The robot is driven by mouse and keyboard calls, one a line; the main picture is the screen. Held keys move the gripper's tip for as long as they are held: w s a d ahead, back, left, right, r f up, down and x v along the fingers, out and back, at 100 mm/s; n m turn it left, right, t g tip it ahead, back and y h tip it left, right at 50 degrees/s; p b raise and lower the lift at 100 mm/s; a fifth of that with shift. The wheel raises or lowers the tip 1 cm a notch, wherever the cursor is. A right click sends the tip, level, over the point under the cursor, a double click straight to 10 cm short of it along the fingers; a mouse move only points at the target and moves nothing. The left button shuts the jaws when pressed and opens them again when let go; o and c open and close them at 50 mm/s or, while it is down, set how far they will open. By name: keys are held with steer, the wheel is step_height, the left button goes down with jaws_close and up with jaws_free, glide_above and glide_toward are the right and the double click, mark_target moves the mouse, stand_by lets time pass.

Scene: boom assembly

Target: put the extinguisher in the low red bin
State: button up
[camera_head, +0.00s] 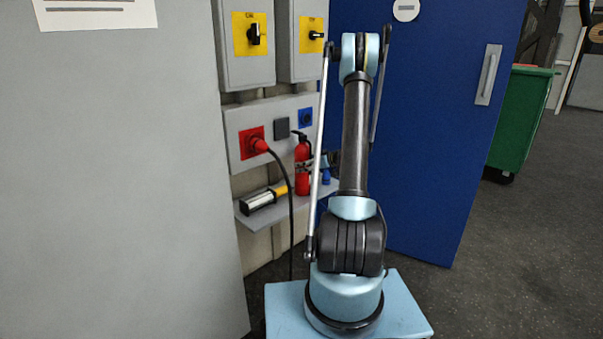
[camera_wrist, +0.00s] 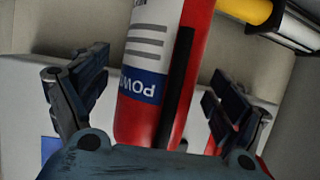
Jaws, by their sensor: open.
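The red extinguisher (camera_head: 303,151) stands upright on a narrow grey shelf, left of my arm in the head view. In the wrist view the extinguisher (camera_wrist: 143,110) fills the middle, with its white and blue label upside down. My gripper (camera_wrist: 158,70) is open, with one dark finger on each side of the extinguisher. Gaps show between the fingers and its body, so the fingers look apart from it. In the head view my gripper is mostly hidden behind my arm. No low red bin is in view.
A silver and yellow cylinder (camera_head: 262,199) lies on the shelf (camera_head: 270,216) left of the extinguisher. A black cable (camera_head: 290,205) hangs from a red plug (camera_head: 258,146). A blue cabinet (camera_head: 430,130) stands right of my arm, with a green bin (camera_head: 522,120) beyond. Floor is clear at right.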

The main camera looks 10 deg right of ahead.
steer(key=shift+x, duration=1.05)
steer(key=c, duration=2)
jaws_close()
steer(key=shift+r, duration=0.2)
